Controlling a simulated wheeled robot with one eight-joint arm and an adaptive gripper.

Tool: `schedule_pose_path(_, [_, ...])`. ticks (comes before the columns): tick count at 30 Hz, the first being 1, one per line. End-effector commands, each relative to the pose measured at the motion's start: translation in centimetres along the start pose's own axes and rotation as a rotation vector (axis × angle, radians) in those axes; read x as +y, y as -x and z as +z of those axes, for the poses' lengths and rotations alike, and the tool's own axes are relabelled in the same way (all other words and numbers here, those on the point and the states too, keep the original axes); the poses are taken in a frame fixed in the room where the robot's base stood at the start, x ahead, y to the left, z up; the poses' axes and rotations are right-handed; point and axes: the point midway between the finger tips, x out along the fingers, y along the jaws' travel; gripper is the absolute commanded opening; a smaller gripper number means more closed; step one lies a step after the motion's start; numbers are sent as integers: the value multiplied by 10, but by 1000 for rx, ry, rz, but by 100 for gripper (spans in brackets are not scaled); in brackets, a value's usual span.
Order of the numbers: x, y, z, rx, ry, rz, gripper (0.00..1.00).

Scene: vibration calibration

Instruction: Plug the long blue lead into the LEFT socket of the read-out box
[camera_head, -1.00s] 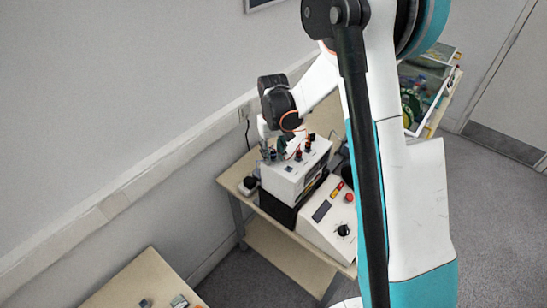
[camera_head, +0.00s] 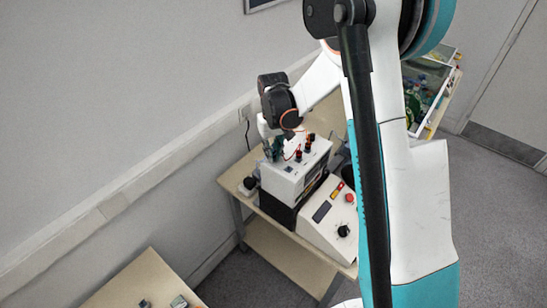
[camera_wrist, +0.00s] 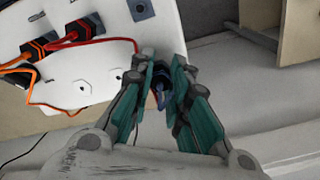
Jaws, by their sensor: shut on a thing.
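The read-out box (camera_head: 309,176) is white and stands on a black unit on the table. In the wrist view its white face (camera_wrist: 60,75) fills the upper left, with small dark holes in it. An orange-lead plug (camera_wrist: 38,50) and a red-lead plug (camera_wrist: 68,40) are seated in it. My gripper (camera_wrist: 162,82) has teal finger pads, shut on a dark blue plug (camera_wrist: 160,97) of the blue lead. It is at the box's edge; the head view shows my gripper (camera_head: 272,151) at the box's left end. The fingers hide much of the plug, and its tip's contact is unclear.
A sloped white console (camera_head: 329,222) with a red button stands beside the box. A small dark-topped object (camera_head: 248,185) sits at the table's left corner. A thin red lead passes close to my fingers. Another table (camera_head: 140,283) is at the lower left.

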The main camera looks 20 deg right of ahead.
Motion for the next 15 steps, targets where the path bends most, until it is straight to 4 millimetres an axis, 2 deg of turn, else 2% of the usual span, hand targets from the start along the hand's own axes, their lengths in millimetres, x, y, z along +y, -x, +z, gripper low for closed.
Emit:
schedule_pose_path(7, [0,4,0,0,0,0,0])
schedule_pose_path(15, [0,18,0,0,0,0,0])
